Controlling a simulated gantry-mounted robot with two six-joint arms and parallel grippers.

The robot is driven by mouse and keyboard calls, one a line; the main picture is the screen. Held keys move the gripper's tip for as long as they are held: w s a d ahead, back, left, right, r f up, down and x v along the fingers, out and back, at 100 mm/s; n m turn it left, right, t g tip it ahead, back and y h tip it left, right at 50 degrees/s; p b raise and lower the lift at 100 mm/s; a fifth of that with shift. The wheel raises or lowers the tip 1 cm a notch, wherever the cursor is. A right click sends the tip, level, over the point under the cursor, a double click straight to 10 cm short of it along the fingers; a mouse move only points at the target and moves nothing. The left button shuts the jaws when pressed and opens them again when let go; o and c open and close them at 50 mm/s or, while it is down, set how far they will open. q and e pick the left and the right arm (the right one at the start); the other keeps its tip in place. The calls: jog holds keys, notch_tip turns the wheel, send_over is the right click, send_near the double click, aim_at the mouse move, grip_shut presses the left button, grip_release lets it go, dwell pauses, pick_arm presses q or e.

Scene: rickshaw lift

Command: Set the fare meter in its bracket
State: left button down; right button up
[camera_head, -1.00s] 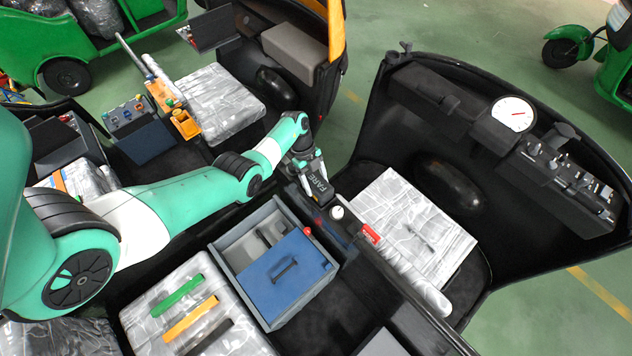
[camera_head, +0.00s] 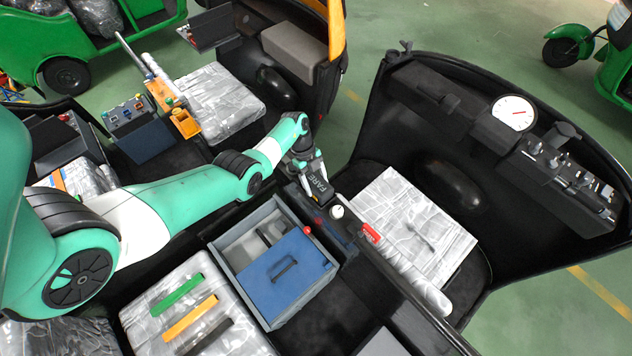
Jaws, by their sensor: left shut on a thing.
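The fare meter (camera_head: 318,184) is a small dark box with "FARE" in pale letters. My left gripper (camera_head: 311,186) is shut on it and holds it at the dark rail between the two rickshaw cabins. The meter is at or just above a dark mount on this rail, beside a white knob (camera_head: 337,212). The bracket itself is hidden behind the meter and gripper, so I cannot tell whether the meter sits in it. My right gripper is not in view.
A grey box with a blue lid (camera_head: 290,272) stands just in front of the rail. A red block (camera_head: 371,233) and a wrapped seat (camera_head: 405,225) lie to the right. Green, orange and black strips lie on the near wrapped seat (camera_head: 150,306).

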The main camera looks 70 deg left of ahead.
pick_arm(q)
grip_release()
jog(key=shift+r, duration=0.15)
notch_tip(320, 180, up, 5)
jog(key=p, duration=0.5)
jog(key=shift+r+p, duration=0.1)
jog(key=shift+p, duration=0.25)
jog(key=shift+r+p, duration=0.9)
jog(key=shift+r, duration=0.4)
